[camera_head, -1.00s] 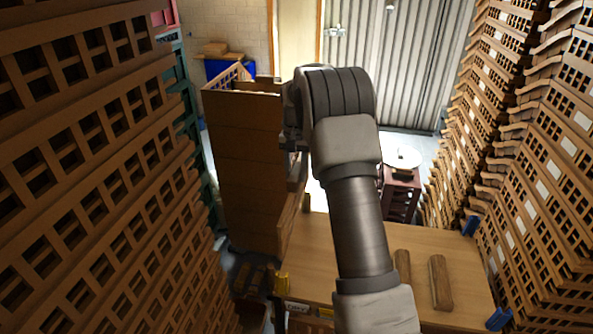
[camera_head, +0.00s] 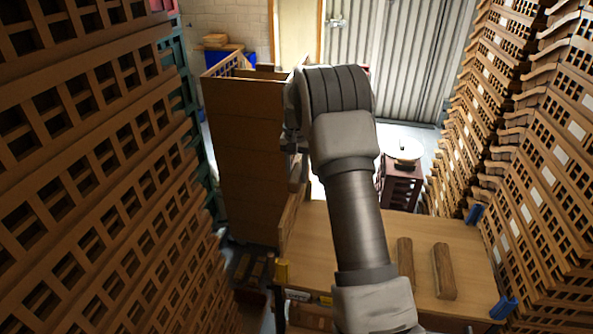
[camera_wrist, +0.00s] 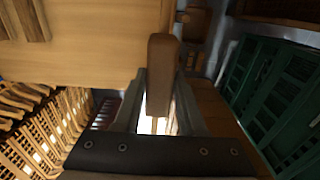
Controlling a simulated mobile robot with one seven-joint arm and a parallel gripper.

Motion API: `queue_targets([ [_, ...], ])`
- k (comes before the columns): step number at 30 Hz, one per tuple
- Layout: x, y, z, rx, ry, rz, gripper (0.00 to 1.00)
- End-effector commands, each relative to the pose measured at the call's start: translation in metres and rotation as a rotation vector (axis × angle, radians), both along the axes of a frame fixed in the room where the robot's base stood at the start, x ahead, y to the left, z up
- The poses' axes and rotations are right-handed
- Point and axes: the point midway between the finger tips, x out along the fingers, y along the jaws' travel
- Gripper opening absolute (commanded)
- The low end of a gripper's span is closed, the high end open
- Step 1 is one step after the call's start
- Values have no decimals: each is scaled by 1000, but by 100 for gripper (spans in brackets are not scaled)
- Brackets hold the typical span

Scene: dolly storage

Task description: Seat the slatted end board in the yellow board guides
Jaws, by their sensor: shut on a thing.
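My gripper (camera_wrist: 160,105) is shut on a brown wooden board (camera_wrist: 163,65), seen nearly edge-on between the fingers in the wrist view. In the head view the slatted end board (camera_head: 292,218) stands along the left edge of the dolly deck (camera_head: 345,240), partly behind my arm. A yellow board guide (camera_head: 282,271) shows at the near left corner of the deck, close to the board's near end. The far guide is hidden. I cannot tell whether the board's lower edge is inside the guides. My gripper's fingers are hidden behind my wrist in the head view.
Slatted stacks (camera_head: 90,170) (camera_head: 545,150) rise close on both sides. Blue guides (camera_head: 503,312) mark the deck's right edge. Two wooden blocks (camera_head: 444,270) lie on the deck. A dark red stool (camera_head: 402,187) stands behind.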

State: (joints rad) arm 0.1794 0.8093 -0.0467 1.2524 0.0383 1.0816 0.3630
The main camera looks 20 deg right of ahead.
Motion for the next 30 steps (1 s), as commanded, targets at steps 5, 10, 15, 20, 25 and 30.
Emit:
queue_targets([
  [5,0,0,-1,0,-1,0,0],
  [10,0,0,-1,0,-2,0,0],
  [15,0,0,-1,0,-2,0,0],
  [20,0,0,-6,-1,-1,0,0],
  [25,0,0,-12,0,-2,0,0],
  [30,0,0,-18,0,-2,0,0],
])
